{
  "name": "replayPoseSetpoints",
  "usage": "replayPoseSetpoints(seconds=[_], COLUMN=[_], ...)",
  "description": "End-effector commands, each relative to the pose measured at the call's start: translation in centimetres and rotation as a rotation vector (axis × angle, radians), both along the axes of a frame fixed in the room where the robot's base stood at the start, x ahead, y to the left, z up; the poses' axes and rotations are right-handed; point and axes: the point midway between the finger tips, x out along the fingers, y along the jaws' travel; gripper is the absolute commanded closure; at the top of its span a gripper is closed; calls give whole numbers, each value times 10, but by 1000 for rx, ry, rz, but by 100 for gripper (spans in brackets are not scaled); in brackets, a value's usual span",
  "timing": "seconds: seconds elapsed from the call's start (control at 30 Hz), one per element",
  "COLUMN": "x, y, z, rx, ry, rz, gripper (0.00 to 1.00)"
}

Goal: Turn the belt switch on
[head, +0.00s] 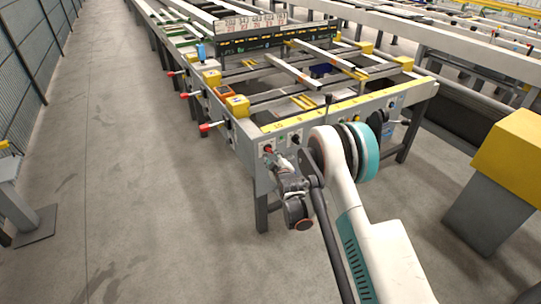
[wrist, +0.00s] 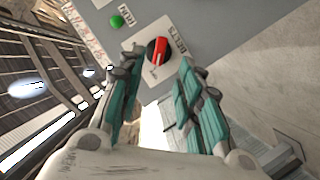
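The belt switch (wrist: 158,52) is a round black knob with a red bar across it. In the wrist view my gripper (wrist: 159,65) is open, with one teal-padded finger to each side of the knob's lower part. I cannot tell whether either finger touches it. In the head view my gripper (head: 275,160) is at the near end of the runout table (head: 335,112), just below a small red spot of the switch (head: 268,148). The rest of the switch is hidden or too small there.
A green button (wrist: 116,21) is left of the switch on the panel. A black knob (head: 295,138) is to its right in the head view. Red-tipped levers (head: 205,127) stick out along the table's left side. The aisle floor on the left is clear.

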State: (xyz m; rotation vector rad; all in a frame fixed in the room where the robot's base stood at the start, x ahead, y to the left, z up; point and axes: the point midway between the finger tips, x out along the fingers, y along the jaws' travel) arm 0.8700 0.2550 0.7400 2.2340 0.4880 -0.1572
Motion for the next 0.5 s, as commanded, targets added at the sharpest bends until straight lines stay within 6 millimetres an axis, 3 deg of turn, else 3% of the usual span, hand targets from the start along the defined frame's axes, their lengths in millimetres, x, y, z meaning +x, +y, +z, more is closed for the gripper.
replayPoseSetpoints(seconds=[0.2,0.5], x=[36,58], y=[12,19], z=[-13,-17], rx=[0,1], ry=[0,0], rz=[0,0], gripper=[68,68])
